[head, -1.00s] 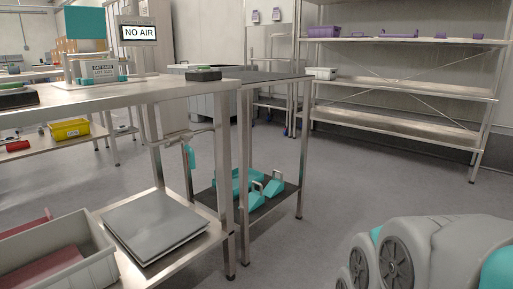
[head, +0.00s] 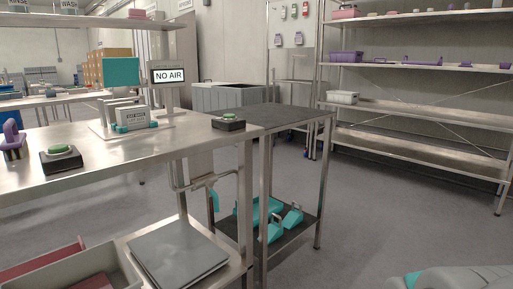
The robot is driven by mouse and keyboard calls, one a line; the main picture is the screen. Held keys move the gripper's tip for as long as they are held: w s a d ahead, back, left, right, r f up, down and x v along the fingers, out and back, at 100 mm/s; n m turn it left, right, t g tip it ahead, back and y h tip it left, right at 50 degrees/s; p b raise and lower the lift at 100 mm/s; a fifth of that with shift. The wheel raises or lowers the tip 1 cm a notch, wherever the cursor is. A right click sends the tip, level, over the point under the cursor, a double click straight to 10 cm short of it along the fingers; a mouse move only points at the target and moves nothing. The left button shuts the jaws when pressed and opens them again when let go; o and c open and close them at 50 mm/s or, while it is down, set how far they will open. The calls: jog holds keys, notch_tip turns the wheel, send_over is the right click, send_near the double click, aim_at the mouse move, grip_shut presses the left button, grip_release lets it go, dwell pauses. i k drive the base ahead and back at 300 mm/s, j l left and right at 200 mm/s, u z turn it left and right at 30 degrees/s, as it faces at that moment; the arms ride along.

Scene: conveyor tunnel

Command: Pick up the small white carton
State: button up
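I cannot make out a small white carton for certain. A small labelled sign or box (head: 133,119) stands among white and teal parts on the steel table (head: 190,138) at the left; its print is too small to read. My gripper is not in view. Only a grey and teal part of my own arm shows at the bottom right corner.
Steel shelving (head: 420,112) holds a pale bin (head: 342,97). The floor (head: 385,205) between is clear.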

aim_at(137, 118)
jog(key=u, duration=1.25)
jog(key=i+j, duration=0.15)
jog(key=i, duration=0.4)
jog(key=l+z, duration=0.05)
